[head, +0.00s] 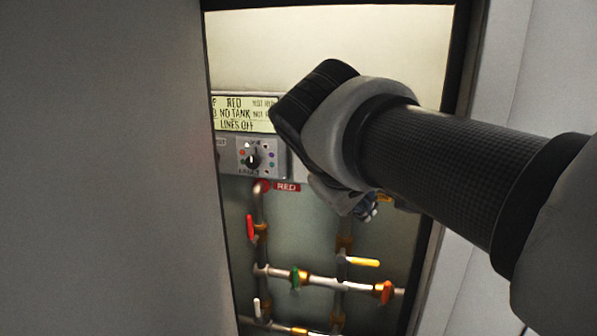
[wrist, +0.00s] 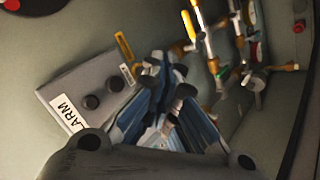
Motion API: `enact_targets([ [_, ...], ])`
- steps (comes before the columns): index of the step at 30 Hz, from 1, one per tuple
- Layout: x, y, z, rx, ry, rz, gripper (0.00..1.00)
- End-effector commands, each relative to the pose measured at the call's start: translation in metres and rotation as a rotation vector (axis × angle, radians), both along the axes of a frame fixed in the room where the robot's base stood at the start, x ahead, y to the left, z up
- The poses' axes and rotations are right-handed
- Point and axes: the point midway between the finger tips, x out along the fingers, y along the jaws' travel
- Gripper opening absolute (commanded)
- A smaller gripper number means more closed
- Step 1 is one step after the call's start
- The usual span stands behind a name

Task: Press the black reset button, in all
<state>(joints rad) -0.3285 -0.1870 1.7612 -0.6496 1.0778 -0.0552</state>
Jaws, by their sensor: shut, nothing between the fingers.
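In the wrist view a tilted grey panel (wrist: 70,88) carries two black round buttons, one nearer the label (wrist: 90,102) and one nearer my fingers (wrist: 115,84). A white label ending in "ARM" (wrist: 68,113) is on the panel; I cannot read which button is reset. My gripper (wrist: 165,85) is shut and empty, just right of the panel, its fingertips apart from both buttons in the picture. In the head view my gripper (head: 365,208) points down beyond my wrist, and my arm hides the alarm panel.
A lit display (head: 245,113) reads "RED", "NO TANK", "LINES OFF". Below it is a selector knob (head: 252,160). Pipes with coloured valve handles, such as a red one (head: 250,228) and a green one (head: 295,277), stand below. A grey wall (head: 100,170) bounds the left side.

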Motion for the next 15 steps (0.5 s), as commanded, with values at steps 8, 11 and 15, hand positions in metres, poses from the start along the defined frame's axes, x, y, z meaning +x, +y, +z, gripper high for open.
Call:
enact_targets([
  [8, 0.035, -0.012, 0.003, 0.0, 0.002, -0.003, 0.0],
  [11, 0.049, -0.017, 0.002, 0.0, 0.002, -0.003, 0.0],
  [15, 0.064, -0.022, 0.002, -0.001, 0.001, -0.001, 0.0],
])
